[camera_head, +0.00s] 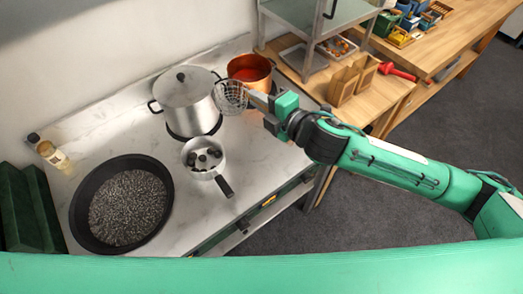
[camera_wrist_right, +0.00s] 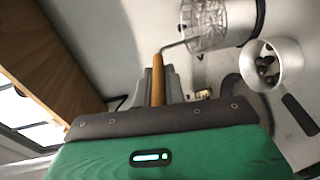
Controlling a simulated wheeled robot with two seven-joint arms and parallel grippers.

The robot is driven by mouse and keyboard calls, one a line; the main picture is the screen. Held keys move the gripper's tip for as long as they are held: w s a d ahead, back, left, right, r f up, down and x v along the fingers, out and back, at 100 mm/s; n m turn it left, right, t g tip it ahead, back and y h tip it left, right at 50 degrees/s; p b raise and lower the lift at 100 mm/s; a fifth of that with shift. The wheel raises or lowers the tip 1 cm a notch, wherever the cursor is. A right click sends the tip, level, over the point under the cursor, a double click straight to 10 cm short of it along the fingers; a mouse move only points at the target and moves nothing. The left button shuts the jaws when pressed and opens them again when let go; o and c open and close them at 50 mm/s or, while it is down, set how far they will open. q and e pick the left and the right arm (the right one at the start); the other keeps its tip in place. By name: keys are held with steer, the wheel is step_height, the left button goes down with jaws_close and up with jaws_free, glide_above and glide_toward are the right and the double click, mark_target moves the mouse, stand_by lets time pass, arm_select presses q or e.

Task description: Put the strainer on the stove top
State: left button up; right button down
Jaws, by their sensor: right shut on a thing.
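The strainer (camera_head: 231,97) is a wire-mesh basket held up over the stove top (camera_head: 112,136), in front of the large lidded pot and the copper pot in the head view. My right gripper (camera_head: 268,103) is shut on its handle. In the right wrist view the wooden handle (camera_wrist_right: 158,82) runs up from between the jaws to the mesh basket (camera_wrist_right: 203,25). I cannot tell how high the basket is above the surface. My left gripper is not in view.
On the stove stand a lidded steel pot (camera_head: 187,98), a copper pot (camera_head: 249,69), a small saucepan with dark chestnuts (camera_head: 203,158) and a wide black pan (camera_head: 82,212). A bottle (camera_head: 51,154) stands at the left. Wooden boxes (camera_head: 343,86) stand on the right table.

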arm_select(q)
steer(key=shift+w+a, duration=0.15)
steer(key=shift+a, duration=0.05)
arm_select(e)
step_height(320, 180, down, 19)
steer(key=d, duration=0.2)
steer(key=shift+w+f, duration=0.2)
steer(key=shift+w, duration=0.2)
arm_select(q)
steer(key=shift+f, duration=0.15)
arm_select(e)
steer(key=shift+f, duration=0.1)
steer(key=c, duration=1.9)
jaws_free()
steer(key=shift+f, duration=0.1)
steer(key=o, duration=0.4)
